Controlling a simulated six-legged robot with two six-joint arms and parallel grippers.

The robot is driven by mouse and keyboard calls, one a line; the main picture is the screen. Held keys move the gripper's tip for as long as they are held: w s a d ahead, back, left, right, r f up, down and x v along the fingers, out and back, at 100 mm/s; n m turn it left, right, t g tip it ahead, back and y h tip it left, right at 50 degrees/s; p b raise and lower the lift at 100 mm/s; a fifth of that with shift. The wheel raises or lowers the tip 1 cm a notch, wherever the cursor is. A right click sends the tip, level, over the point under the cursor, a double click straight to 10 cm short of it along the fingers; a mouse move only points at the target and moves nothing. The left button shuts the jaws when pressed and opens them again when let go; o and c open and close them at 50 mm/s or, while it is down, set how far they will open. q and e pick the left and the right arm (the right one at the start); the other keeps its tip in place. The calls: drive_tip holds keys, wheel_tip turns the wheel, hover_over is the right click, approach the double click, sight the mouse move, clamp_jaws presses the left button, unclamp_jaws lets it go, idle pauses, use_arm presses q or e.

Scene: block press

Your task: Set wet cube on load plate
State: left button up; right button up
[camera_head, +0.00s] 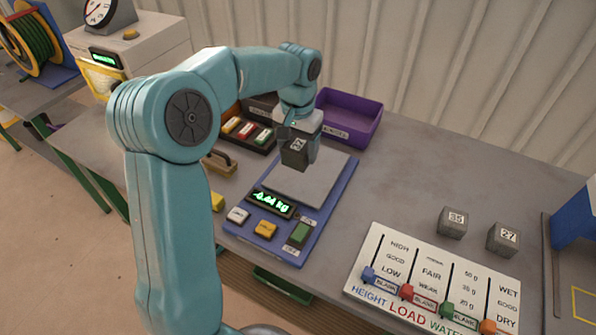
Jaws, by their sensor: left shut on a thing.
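My left gripper (299,139), pointing down, is shut on a dark grey cube (294,154) with a white number label. The number is too small to read surely. The cube shows over the back part of the grey load plate (290,186) of a blue scale; whether it touches the plate I cannot tell. The scale's green display (270,203) shows a reading in kg. Two other grey cubes stand on the table at the right, one labelled 35 (453,223) and one labelled 27 (503,240). My right gripper is not in view.
A white slider board (433,283) lies at the front right. A purple bin (350,119) and a dark tray with coloured blocks (247,134) stand behind the scale. A wooden-handled tool (219,162) lies left of it.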

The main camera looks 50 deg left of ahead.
sight(297, 145)
use_arm(q)
wheel_tip(297, 145, down, 4)
drive_tip(key=shift+a+f, duration=0.1)
drive_tip(key=shift+a, duration=0.05)
drive_tip(key=shift+f, duration=2.15)
drive_tip(key=o, duration=1.6)
drive_tip(key=shift+f, duration=0.15)
wheel_tip(297, 145, up, 11)
drive_tip(key=shift+r, duration=0.75)
